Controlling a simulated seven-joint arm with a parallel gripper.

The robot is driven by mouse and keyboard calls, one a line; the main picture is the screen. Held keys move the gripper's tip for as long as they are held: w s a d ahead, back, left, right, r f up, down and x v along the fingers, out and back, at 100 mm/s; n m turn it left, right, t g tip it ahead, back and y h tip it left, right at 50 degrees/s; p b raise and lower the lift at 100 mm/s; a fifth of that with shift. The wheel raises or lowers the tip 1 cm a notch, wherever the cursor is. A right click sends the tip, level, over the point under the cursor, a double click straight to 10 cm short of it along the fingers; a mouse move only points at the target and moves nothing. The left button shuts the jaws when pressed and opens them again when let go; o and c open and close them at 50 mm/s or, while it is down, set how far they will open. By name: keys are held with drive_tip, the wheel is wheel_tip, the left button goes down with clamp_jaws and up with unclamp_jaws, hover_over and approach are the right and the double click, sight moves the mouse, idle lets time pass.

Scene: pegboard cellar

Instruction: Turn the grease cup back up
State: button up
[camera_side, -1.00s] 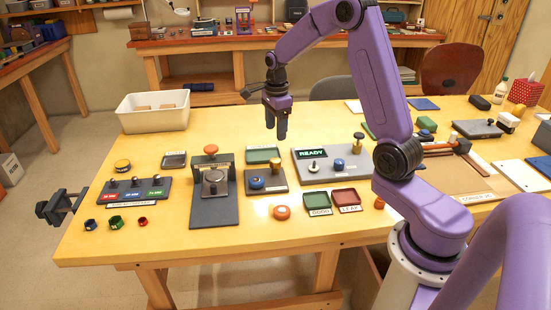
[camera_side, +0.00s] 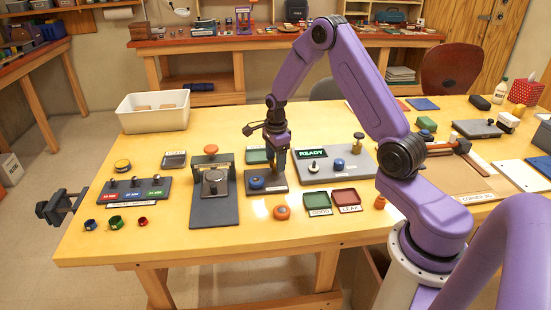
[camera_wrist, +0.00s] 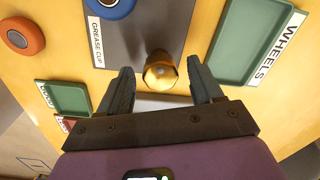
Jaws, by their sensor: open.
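The brass grease cup (camera_wrist: 161,72) stands on a dark plate (camera_wrist: 140,32) labelled GREASE CUP in the wrist view. My gripper (camera_wrist: 160,67) is open, with one finger on each side of the cup; a gap shows at both sides. In the side view my gripper (camera_side: 280,168) points down over the back right part of the plate (camera_side: 272,187) and hides the cup.
A green tray labelled WHEELS (camera_wrist: 247,42) lies close beside the plate. A READY display panel (camera_side: 335,172) stands to its right. An orange ring (camera_side: 282,212) and small green (camera_side: 318,200) and red (camera_side: 346,197) trays lie in front.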

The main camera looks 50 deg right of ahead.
drive_tip(key=c, duration=1.1)
drive_tip(key=shift+o, duration=0.2)
